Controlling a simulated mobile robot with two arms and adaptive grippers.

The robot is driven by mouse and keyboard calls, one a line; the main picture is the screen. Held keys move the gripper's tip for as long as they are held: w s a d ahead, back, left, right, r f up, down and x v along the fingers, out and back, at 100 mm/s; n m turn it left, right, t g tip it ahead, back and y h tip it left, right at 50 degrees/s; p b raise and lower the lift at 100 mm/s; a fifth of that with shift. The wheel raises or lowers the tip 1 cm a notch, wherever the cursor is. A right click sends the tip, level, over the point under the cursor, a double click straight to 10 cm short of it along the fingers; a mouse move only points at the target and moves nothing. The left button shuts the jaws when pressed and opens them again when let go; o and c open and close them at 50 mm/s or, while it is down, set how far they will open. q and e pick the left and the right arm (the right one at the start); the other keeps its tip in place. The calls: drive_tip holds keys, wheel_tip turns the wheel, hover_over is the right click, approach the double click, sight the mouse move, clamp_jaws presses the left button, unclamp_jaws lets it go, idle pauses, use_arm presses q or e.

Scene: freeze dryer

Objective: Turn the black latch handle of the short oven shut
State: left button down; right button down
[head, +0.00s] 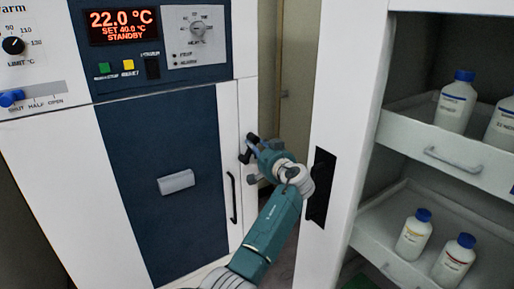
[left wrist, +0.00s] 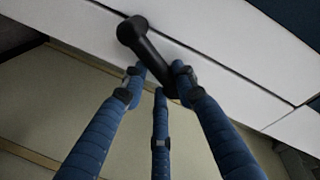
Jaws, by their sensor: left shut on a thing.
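The oven (head: 165,235) stands at the left in the head view, with a dark blue front panel, white side strip and a lit display. Its black latch handle (head: 248,150) is on the right edge of the white strip, partly hidden by my left gripper (head: 262,158). In the left wrist view the latch handle (left wrist: 143,40) has a round hub on the white surface and a bar slanting down between the fingers. My left gripper (left wrist: 156,85) is shut on that bar. My right gripper is in neither view.
A tall white cabinet (head: 345,130) stands close on the right, with pull-out shelves (head: 425,143) holding several blue-capped bottles (head: 456,100). A black vertical pull (head: 232,197) sits left of my gripper. A narrow gap lies between oven and cabinet.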

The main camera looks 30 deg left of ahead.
use_arm(q)
drive_tip(key=shift+s+a+f+m+g+p, duration=0.25)
drive_tip(key=shift+s+f+m+g+p, duration=0.2)
drive_tip(key=shift+m, duration=0.35)
idle(1.3)
drive_tip(key=c, duration=1.7)
unclamp_jaws()
drive_tip(key=shift+o, duration=1.3)
drive_tip(key=shift+r, duration=0.2)
drive_tip(key=shift+a+r, duration=0.1)
drive_tip(key=shift+r, duration=0.1)
drive_tip(key=v, duration=1.2)
